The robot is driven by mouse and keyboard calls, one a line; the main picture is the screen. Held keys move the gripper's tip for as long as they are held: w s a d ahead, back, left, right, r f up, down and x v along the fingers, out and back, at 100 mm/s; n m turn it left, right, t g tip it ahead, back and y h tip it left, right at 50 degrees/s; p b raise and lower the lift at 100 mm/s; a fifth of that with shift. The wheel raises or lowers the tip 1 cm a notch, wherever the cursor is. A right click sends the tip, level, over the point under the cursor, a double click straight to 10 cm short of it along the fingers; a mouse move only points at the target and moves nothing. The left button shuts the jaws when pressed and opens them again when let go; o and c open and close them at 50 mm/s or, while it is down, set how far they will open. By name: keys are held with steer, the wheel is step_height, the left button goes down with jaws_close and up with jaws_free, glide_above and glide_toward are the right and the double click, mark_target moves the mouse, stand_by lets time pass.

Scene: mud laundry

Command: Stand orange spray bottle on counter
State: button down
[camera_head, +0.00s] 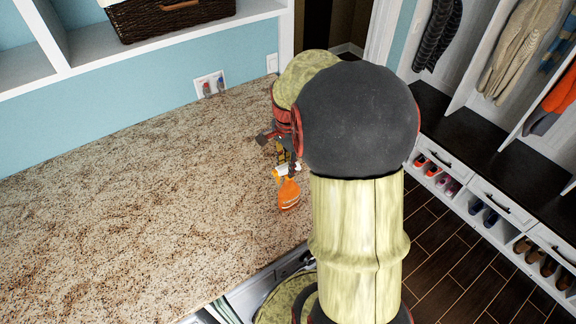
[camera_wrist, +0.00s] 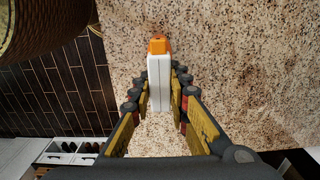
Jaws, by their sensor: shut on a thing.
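The orange spray bottle (camera_head: 288,194) shows in the head view close to the counter's right edge, with its white spray head upward. It looks roughly upright; I cannot tell whether its base touches the counter (camera_head: 130,215). My gripper (camera_head: 285,160) is at the top of the bottle, partly hidden by my arm. In the wrist view the white spray head (camera_wrist: 159,84) with its orange nozzle (camera_wrist: 159,46) lies between the fingers of my gripper, which is shut on it. The bottle's body is hidden there below the head.
The speckled counter is bare and wide to the left of the bottle. A wall outlet box (camera_head: 209,85) and a shelf with a wicker basket (camera_head: 170,16) are behind. A bench with shoe cubbies (camera_head: 492,205) and hanging clothes stands on the right, across the dark floor (camera_head: 455,255).

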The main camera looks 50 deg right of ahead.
steer(key=c, duration=1.7)
jaws_free()
